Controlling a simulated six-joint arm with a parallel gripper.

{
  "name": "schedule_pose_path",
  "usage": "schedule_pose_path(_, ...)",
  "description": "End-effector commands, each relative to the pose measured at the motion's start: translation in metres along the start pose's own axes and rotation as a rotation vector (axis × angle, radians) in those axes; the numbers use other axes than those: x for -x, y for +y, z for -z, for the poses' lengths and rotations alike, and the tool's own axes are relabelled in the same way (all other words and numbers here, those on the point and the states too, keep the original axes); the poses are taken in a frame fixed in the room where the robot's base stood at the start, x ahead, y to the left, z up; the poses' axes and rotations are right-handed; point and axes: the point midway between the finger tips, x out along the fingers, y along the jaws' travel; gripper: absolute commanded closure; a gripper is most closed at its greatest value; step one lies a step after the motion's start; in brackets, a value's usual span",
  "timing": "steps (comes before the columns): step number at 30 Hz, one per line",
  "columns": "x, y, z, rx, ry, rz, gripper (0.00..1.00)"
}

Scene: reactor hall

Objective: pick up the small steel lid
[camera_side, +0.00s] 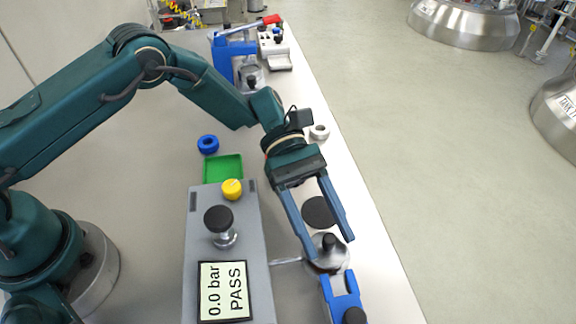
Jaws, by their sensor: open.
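A small steel lid (325,262) with a black knob (329,242) shows in the side view at the lower right of the bench. It appears to sit on a round steel fitting, but I cannot tell where lid and fitting part. My gripper (331,250) is open and points down at it. In the picture its two blue fingers reach to either side of the black knob. I cannot tell whether the fingers touch the lid. Part of the lid is hidden behind the fingertips.
A grey tester (224,254) reading "0.0 bar PASS" stands left of the lid. A blue clamp-like part (344,290) is close in front. A black disc (318,212), green tray (223,168), blue ring (208,144) and pale ring (319,132) lie behind. A blue press (224,58) stands far back.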

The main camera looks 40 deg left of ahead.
Motion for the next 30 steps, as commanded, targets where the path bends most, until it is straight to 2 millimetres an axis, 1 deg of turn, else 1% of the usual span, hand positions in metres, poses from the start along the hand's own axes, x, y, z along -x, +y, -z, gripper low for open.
schedule_pose_path(1, -0.006, -0.001, 0.0, 0.0, 0.0, 0.004, 0.42)
schedule_pose_path(5, -0.015, -0.001, 0.0, 0.0, 0.0, 0.002, 0.42)
schedule_pose_path(13, -0.016, 0.0, 0.0, 0.0, 0.002, 0.0, 0.42)
schedule_pose_path(14, -0.016, 0.0, 0.0, 0.0, 0.002, 0.0, 0.5)
schedule_pose_path(15, -0.016, 0.0, 0.0, 0.0, 0.002, 0.0, 0.65)
schedule_pose_path(18, -0.016, 0.0, 0.0, 0.0, 0.002, 0.0, 1.0)
schedule_pose_path(30, -0.015, 0.0, -0.002, -0.002, 0.001, -0.001, 1.0)
